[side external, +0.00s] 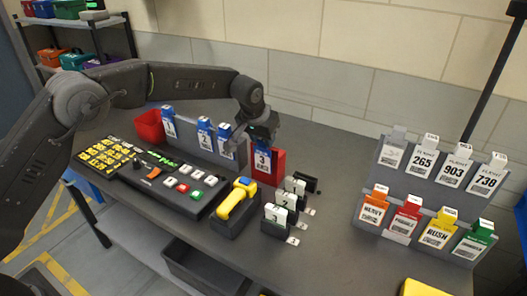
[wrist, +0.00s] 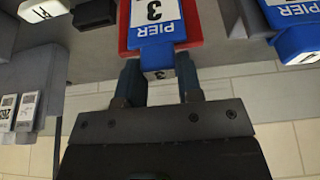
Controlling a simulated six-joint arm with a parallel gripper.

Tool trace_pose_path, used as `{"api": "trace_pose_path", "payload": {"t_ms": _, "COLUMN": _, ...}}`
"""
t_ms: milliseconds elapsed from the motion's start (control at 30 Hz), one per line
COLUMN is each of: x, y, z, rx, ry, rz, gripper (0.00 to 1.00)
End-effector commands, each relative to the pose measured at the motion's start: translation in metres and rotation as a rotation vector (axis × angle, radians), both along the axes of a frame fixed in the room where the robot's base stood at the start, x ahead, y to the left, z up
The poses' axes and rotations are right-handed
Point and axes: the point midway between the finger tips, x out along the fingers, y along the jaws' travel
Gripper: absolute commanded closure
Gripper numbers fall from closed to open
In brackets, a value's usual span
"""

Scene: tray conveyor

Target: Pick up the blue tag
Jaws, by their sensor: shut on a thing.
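A blue tag marked PIER 3 (wrist: 157,48) has its top block between the two fingers of my gripper (wrist: 159,84) in the wrist view. In the side view the same blue tag (side external: 262,160) hangs upright below my gripper (side external: 262,137), against a red container (side external: 279,168). My gripper is shut on the tag's top. I cannot tell whether the tag touches the red container. Several other blue tags stand in a grey rack to the left, including a tag marked 1 (side external: 168,124) and a tag marked 2 (side external: 204,136). Another blue tag (wrist: 296,38) shows at the wrist view's right edge.
A black button panel (side external: 150,182) and a yellow handheld device (side external: 235,198) lie in front. Small black holders with white cards (side external: 281,214) stand to the right. A grey two-tier rack (side external: 385,180) holds white and coloured tags. A red bin (side external: 149,126) is at the left.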

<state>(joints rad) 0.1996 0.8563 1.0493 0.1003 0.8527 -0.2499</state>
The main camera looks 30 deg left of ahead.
Motion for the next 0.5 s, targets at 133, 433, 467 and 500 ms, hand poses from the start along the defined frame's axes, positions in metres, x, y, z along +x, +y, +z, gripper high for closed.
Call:
{"api": "trace_pose_path", "payload": {"t_ms": 133, "x": 0.000, "y": 0.000, "z": 0.003, "rx": 0.000, "ry": -0.001, "rz": 0.000, "gripper": 1.00}}
{"api": "trace_pose_path", "payload": {"t_ms": 433, "x": -0.002, "y": 0.000, "z": 0.033, "rx": -0.001, "ry": -0.004, "rz": 0.000, "gripper": 1.00}}
{"api": "trace_pose_path", "payload": {"t_ms": 467, "x": -0.003, "y": 0.000, "z": 0.038, "rx": -0.001, "ry": -0.004, "rz": 0.000, "gripper": 1.00}}
{"api": "trace_pose_path", "payload": {"t_ms": 500, "x": -0.003, "y": 0.000, "z": 0.045, "rx": -0.001, "ry": -0.005, "rz": 0.001, "gripper": 1.00}}
